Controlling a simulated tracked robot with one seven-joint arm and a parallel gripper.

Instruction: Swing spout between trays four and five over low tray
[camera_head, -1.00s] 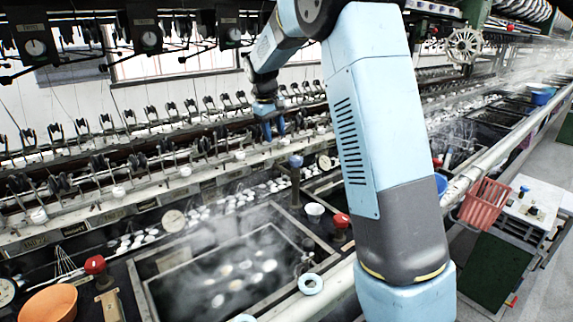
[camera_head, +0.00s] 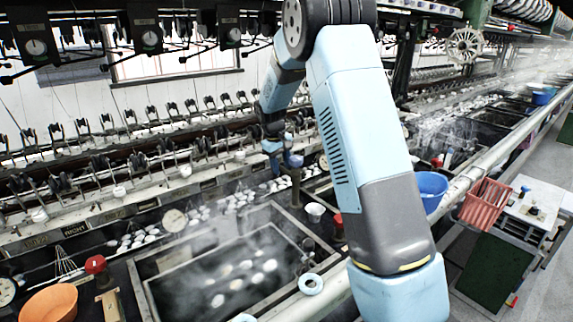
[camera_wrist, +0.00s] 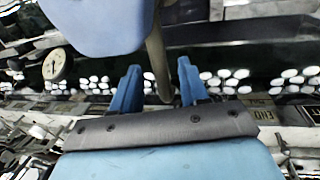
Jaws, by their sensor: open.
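The spout shows in the wrist view as a thin brownish pipe (camera_wrist: 156,56) that bends down between my two blue fingertips. A large blue rounded knob (camera_wrist: 95,20) fills the top left there. In the head view the same blue knob (camera_head: 296,160) tops a dark brown post (camera_head: 296,186) behind the steaming basin. My gripper (camera_head: 275,153) is just left of the knob. In the wrist view my gripper (camera_wrist: 160,85) is open, with a finger on each side of the pipe; contact cannot be told. I cannot tell which trays are four and five, or which is the low tray.
A steaming basin (camera_head: 142,290) with white cocoons lies in front. Red knobs (camera_head: 96,265), a white cup (camera_head: 315,209) and a white-blue ring (camera_head: 310,284) stand around it. An orange bowl (camera_head: 48,303) is at left, a blue basin (camera_head: 431,188) and red crate (camera_head: 484,203) at right.

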